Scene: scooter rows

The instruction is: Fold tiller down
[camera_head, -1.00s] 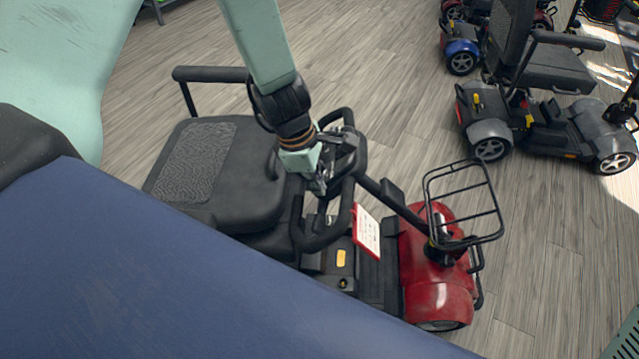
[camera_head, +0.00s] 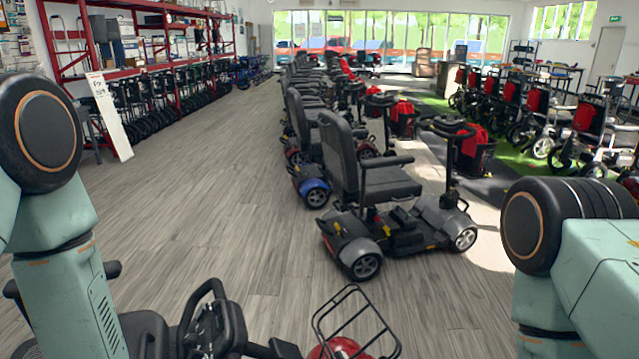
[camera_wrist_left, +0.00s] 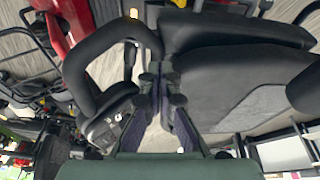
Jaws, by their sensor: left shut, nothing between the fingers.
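The red scooter's black tiller handle (camera_head: 213,325) shows at the bottom of the head view, leaning back low toward the black seat (camera_head: 130,332). In the left wrist view the looped handle (camera_wrist_left: 92,60) is at the left and the seat (camera_wrist_left: 240,85) at the right. My left gripper (camera_wrist_left: 160,72) is shut and empty, its fingertips between the loop and the seat; contact with the loop is unclear. The front wire basket (camera_head: 352,325) and red front cowl (camera_head: 340,348) show beside the tiller. The scooter's lower part is cut off. My right gripper is out of view.
A grey scooter (camera_head: 385,225) stands ahead to the right, with a row of scooters behind it. Red shelving (camera_head: 150,60) lines the left wall, and a white board (camera_head: 110,115) leans there. The wooden floor (camera_head: 200,190) at centre left is clear.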

